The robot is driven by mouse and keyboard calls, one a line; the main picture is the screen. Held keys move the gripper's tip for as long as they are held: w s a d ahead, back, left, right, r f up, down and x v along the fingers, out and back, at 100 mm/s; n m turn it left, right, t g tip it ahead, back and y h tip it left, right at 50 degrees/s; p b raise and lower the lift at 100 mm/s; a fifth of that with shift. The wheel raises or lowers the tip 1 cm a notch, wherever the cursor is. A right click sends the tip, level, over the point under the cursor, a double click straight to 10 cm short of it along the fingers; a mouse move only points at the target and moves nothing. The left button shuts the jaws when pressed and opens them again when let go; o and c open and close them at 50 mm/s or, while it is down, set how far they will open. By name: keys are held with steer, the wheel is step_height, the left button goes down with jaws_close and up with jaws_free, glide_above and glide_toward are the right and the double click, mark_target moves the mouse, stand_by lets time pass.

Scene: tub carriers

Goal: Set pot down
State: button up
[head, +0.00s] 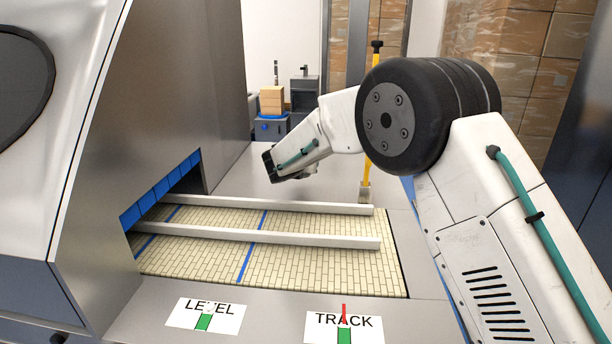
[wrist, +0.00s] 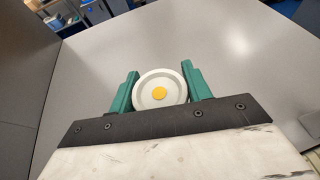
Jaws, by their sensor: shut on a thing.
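The pot (wrist: 160,90) is round and white with a yellow dot in the middle of its face. In the wrist view it sits between the two green fingers of my gripper (wrist: 160,70), which is shut on it. A grey surface shows beyond the pot; I cannot tell whether the pot touches it. In the head view my arm reaches over the grey worktop (head: 240,185) behind the belt, and the pot and fingers cannot be made out there.
A tan slatted belt (head: 320,272) with blue lines and two pale rails (head: 290,238) runs into a machine opening with blue flaps (head: 160,190). Cards reading LEVEL (head: 190,318) and TRACK (head: 365,334) lie in front. A yellow post (head: 369,125) stands behind the belt's right end.

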mark_target(305, 175)
steer(key=shift+f, duration=2.1)
steer(key=o, duration=1)
steer(key=shift+f, duration=0.15)
steer(key=shift+r, duration=0.2)
steer(key=v, duration=1.2)
steer(key=shift+f, duration=0.1)
